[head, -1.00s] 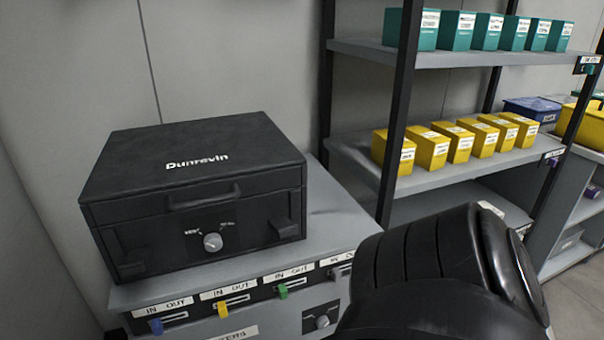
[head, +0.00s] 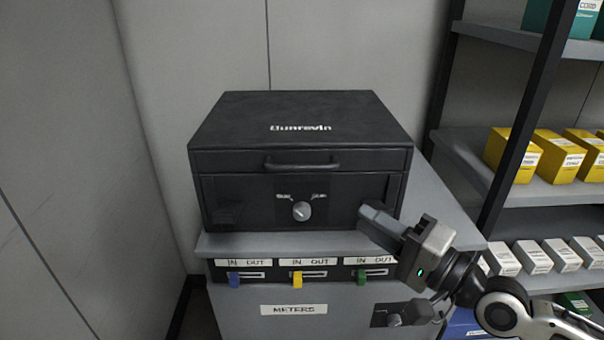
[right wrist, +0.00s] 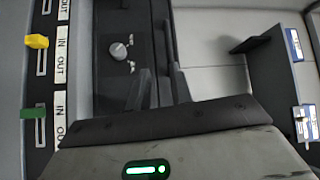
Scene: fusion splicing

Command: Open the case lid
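The black case (head: 300,120), marked "Dunrevin", stands on a grey cabinet with its lid down. A handle (head: 302,163) runs across the lid's front edge. Below it is a round grey knob (head: 302,211) between two small labels; it also shows in the right wrist view (right wrist: 118,51). My left gripper is out of view.
The grey cabinet (head: 240,305) has a row of IN/OUT slots with blue, yellow and green tabs under the case. A wall closes in at left and behind. A shelf rack with yellow boxes (head: 512,153) and white boxes stands at right.

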